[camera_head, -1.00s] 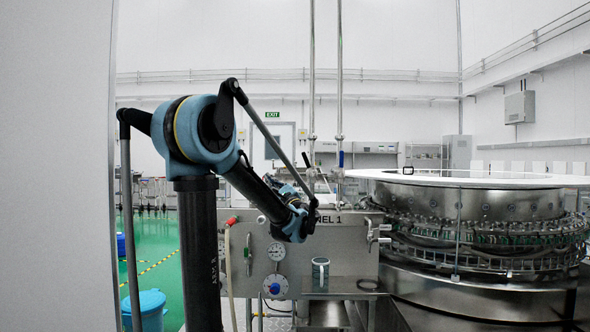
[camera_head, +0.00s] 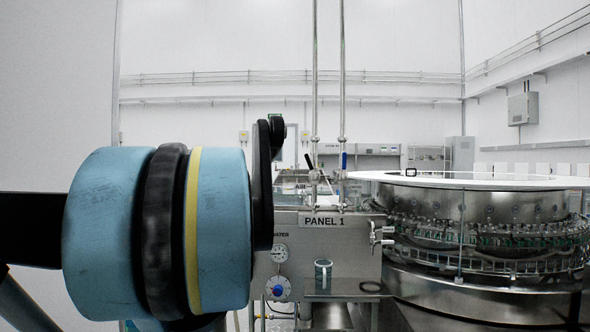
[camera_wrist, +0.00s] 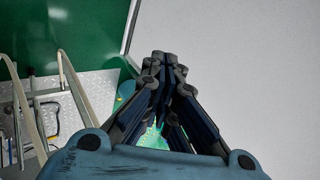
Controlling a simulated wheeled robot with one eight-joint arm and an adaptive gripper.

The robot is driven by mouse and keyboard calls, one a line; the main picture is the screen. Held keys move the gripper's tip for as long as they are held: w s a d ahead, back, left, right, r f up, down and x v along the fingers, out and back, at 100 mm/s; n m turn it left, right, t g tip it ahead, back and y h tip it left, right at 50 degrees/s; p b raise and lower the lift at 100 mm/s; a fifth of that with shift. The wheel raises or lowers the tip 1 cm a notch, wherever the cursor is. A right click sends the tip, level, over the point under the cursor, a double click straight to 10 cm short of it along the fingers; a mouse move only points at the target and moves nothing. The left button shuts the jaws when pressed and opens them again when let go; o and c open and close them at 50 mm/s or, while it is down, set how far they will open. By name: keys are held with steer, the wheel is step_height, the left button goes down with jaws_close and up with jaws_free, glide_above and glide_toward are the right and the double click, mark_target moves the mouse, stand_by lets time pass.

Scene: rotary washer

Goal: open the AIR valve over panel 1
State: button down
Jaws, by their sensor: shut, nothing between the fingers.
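In the head view, the panel 1 board (camera_head: 345,222) stands in the middle, its label now uncovered. Two steel pipes rise above it. The left pipe carries a valve with a black handle (camera_head: 308,161), tilted to the upper left, near a partly covered label reading AIR (camera_head: 300,186). The right pipe carries a valve with a blue handle (camera_head: 344,160), standing about upright. My gripper (camera_wrist: 164,58) shows only in the wrist view, fingers closed together and empty, away from both valves. In the head view my arm covers the left side and hides whatever is behind it.
A large round steel washer (camera_head: 470,292) stands at the right. A mug (camera_head: 323,275) sits on a shelf below panel 1, beside gauges. The wrist view shows a plain pale surface (camera_wrist: 265,70) at right, green floor (camera_wrist: 85,30) and pale hoses (camera_wrist: 80,95) at left.

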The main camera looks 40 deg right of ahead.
mark_target(310, 165)
steer(key=s+d+f+n+g+h, duration=0.35)
steer(key=s+d+f+h, duration=0.2)
steer(key=s, duration=0.25)
steer(key=w+d+r+n+h, duration=0.1)
steer(key=d+r+h, duration=0.15)
steer(key=d, duration=0.35)
steer(key=w+d+r+n+h, duration=0.1)
steer(key=d+r+n+h, duration=0.15)
steer(key=d, duration=0.35)
steer(key=w+d+r+n+t+h, duration=0.1)
steer(key=w+d+r+n+h, duration=0.1)
steer(key=w+d+r+h, duration=0.55)
steer(key=w+d+r+n+h, duration=0.1)
steer(key=w+d+r+h, duration=0.3)
steer(key=d+r, duration=0.8)
steer(key=w+d+r+n+t+h, duration=0.15)
steer(key=w+d+r+h, duration=0.45)
steer(key=r, duration=0.8)
steer(key=d+r+y, duration=0.1)
steer(key=d+r, duration=0.3)
steer(key=d, duration=0.7)
steer(key=shift+w+r+g, duration=0.3)
